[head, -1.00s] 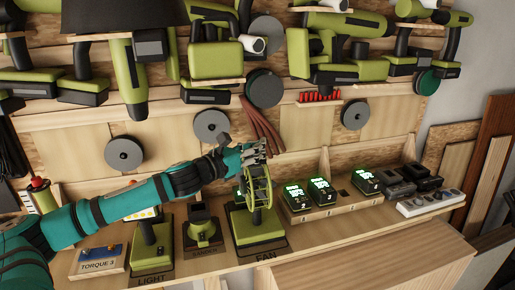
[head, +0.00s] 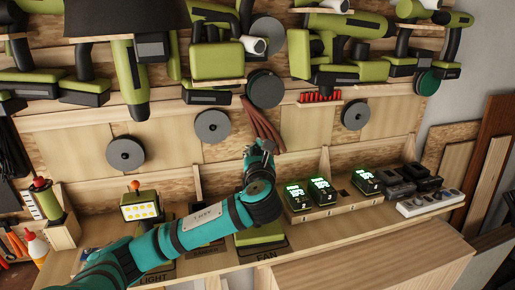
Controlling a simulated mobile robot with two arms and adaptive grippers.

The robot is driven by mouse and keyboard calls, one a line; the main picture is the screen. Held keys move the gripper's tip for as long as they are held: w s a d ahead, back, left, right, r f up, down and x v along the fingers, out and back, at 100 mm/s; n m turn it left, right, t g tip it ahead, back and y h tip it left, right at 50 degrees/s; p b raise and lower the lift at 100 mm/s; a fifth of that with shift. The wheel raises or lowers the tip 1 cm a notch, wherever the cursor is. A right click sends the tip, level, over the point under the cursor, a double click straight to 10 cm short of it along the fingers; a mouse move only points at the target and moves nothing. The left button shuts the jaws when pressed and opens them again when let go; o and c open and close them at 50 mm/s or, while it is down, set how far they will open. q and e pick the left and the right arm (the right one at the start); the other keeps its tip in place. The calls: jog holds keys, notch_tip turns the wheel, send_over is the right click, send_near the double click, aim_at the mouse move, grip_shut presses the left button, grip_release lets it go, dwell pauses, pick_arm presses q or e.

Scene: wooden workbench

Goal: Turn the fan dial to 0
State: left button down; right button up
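The fan stands on the bench shelf behind the "FAN" label. Only part of its green base (head: 262,234) shows; my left arm covers its wheel-like head. The fan dial cannot be made out. My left arm reaches in from the lower left, and its wrist is in front of and above the fan base. My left gripper (head: 262,150) is seen at a poor angle near the top of the wrist. Its fingers are not clear, so I cannot tell whether it is open or shut. My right gripper is not in view.
The lamp (head: 141,206) with lit yellow cells stands left of the fan, partly behind my arm. Lit battery chargers (head: 320,190) stand close on the right, with a power strip (head: 430,203) beyond. Tools hang above. The front right shelf edge is clear.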

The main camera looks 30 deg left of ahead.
pick_arm(q)
jog(key=n+g+y, duration=0.6)
jog(key=g, duration=0.1)
jog(key=shift+w+r+g, duration=0.15)
jog(key=shift+g, duration=0.15)
dwell(0.8)
jog(key=c, duration=1.1)
grip_release()
jog(key=shift+c, duration=0.2)
jog(key=v, duration=1.2)
